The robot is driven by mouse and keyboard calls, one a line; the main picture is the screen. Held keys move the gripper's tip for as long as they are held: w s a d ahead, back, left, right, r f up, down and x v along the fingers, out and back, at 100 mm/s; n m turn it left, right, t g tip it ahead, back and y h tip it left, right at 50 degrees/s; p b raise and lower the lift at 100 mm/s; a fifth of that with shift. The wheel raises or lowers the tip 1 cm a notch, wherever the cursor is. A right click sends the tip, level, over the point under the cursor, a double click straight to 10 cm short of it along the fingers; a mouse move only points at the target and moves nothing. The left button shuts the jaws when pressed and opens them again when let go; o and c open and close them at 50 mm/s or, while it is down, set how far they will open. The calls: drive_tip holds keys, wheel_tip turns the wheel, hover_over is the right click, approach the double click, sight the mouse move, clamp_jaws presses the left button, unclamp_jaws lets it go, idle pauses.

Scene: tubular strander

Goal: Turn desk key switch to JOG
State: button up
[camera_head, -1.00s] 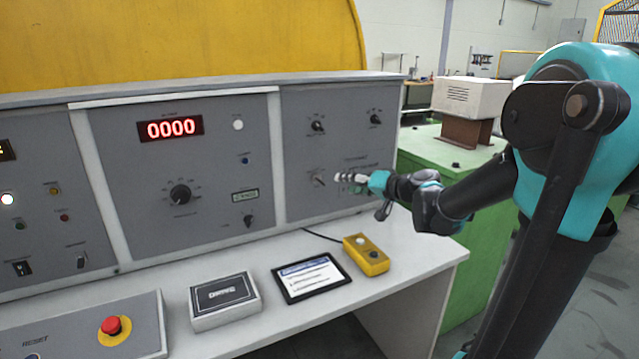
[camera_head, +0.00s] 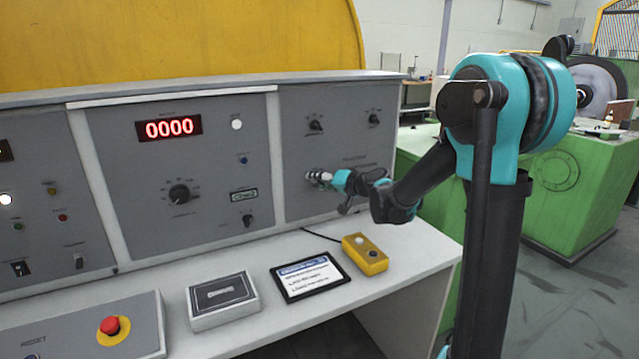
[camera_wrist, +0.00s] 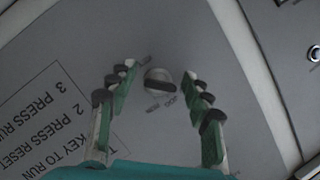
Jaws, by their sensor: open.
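The desk key switch (camera_wrist: 159,80) is a round pale knob with a dark bar across it, on the grey panel in the wrist view. I cannot tell whether the fingertips touch the panel.
Printed instructions (camera_wrist: 45,120) are left of the switch in the wrist view. Two knobs (camera_head: 315,125) (camera_head: 373,118) sit above my gripper. Below, the desk top holds a yellow button box (camera_head: 365,254), a tablet (camera_head: 310,277) and a grey box (camera_head: 221,300). A red emergency button (camera_head: 110,326) is at front left.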

clamp_jaws()
idle(0.3)
drive_tip(key=shift+m, duration=0.3)
drive_tip(key=m+y, duration=0.1)
drive_tip(key=m, duration=0.1)
drive_tip(key=shift+m+y, duration=0.3)
drive_tip(key=shift+y, duration=0.1)
drive_tip(key=shift+m+y, duration=0.8)
drive_tip(key=shift+m, duration=1.2)
drive_tip(key=shift+t, duration=0.3)
unclamp_jaws()
